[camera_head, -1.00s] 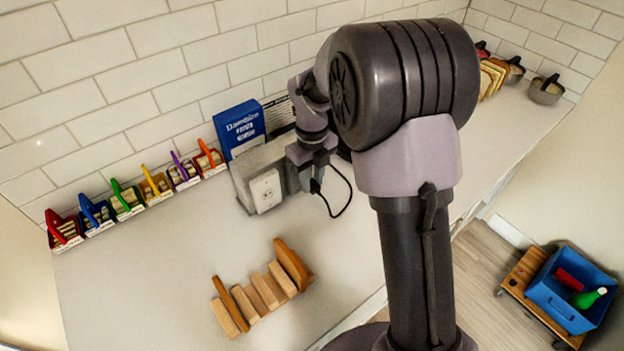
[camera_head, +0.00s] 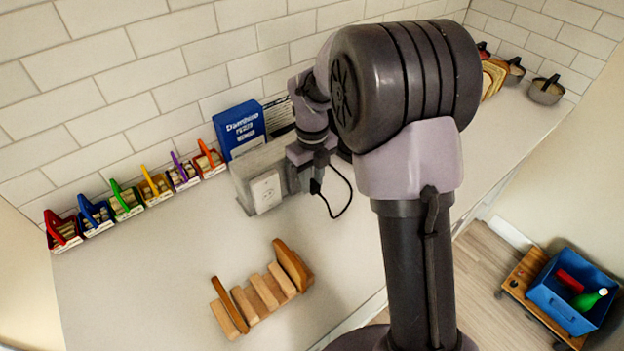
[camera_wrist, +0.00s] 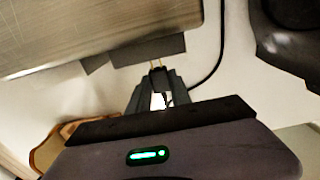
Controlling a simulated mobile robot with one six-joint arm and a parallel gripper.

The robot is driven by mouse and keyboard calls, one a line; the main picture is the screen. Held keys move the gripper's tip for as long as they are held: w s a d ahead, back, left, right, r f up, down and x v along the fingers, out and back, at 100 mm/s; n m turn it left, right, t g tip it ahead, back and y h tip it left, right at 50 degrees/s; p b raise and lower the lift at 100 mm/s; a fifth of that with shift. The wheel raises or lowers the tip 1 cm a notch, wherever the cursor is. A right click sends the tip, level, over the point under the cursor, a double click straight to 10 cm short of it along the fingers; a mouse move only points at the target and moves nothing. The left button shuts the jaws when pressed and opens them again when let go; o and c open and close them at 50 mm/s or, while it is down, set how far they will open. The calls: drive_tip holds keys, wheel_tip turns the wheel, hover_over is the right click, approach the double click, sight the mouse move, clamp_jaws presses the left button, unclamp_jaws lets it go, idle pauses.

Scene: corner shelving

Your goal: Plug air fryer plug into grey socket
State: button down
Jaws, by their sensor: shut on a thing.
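My gripper (camera_wrist: 158,90) is shut on the dark air fryer plug (camera_wrist: 161,78), whose body is mostly hidden between the fingers. Two thin brass-coloured prongs stick out towards a dark grey block, the grey socket (camera_wrist: 148,49), on the side of a metal-looking box (camera_wrist: 95,30). The prongs are at the block's edge; I cannot tell whether they touch it or enter it. In the head view my gripper (camera_head: 314,182) is just right of the box (camera_head: 241,186), with the black cord (camera_head: 345,204) looping down to its right. The socket's face is hidden.
A white socket (camera_head: 266,190) is on the box's front face. A blue carton (camera_head: 240,128) stands behind it by the tiled wall. Several coloured bins (camera_head: 125,201) line the wall at left. A wooden rack (camera_head: 262,291) lies in front. The counter between is clear.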

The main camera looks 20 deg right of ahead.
drive_tip(key=shift+w, duration=0.1)
idle(0.3)
drive_tip(key=shift+w+a, duration=0.2)
drive_tip(key=shift+w, duration=0.15)
drive_tip(key=shift+w+a+p, duration=0.3)
drive_tip(key=shift+w+p, duration=0.1)
drive_tip(key=shift+w, duration=0.35)
drive_tip(key=c, duration=1.1)
unclamp_jaws()
drive_tip(key=shift+w, duration=0.1)
drive_tip(key=shift+r, duration=0.1)
wheel_tip(320, 180, up, 17)
drive_tip(key=p, duration=0.5)
drive_tip(key=shift+r, duration=0.1)
